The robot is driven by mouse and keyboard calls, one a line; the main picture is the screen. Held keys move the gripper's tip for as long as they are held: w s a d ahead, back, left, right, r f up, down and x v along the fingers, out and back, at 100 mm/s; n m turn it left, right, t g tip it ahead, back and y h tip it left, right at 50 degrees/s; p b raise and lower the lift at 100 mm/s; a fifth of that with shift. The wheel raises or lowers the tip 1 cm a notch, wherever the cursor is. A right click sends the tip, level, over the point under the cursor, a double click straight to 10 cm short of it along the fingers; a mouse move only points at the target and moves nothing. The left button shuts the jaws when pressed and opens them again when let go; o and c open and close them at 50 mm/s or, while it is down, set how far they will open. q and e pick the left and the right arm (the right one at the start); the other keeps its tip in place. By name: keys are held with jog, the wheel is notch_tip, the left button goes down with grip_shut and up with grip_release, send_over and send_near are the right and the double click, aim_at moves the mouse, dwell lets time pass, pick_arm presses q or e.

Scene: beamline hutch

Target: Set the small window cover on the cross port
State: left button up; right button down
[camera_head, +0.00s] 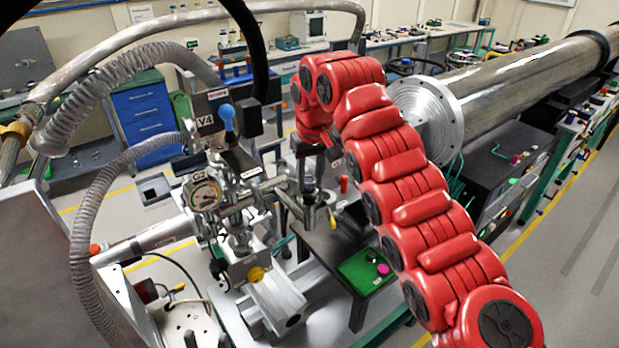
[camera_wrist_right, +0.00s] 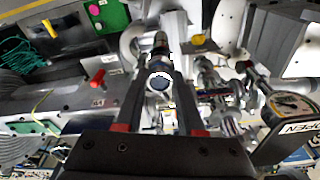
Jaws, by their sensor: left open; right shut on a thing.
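My right gripper (camera_head: 308,182) reaches down over the steel cross (camera_head: 312,212) in the middle of the head view. In the right wrist view its two dark fingers (camera_wrist_right: 160,85) close on a small round piece with a pale rim and dark centre, the small window cover (camera_wrist_right: 158,82). The cover is hard to make out in the head view. The cross's upper port is largely hidden behind the fingers, and I cannot tell whether the cover touches it. My left gripper does not show in either view.
A gauge (camera_head: 203,194) and a blue-knobbed valve (camera_head: 228,117) stand close left of the cross. A red knob (camera_head: 343,184) is just right of it. A green tray (camera_head: 362,280) with small pieces lies to the front right. A large steel tube (camera_head: 510,80) runs behind right.

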jog(key=shift+f+b, duration=0.55)
dwell(0.4)
jog(key=shift+c, duration=2.2)
grip_release()
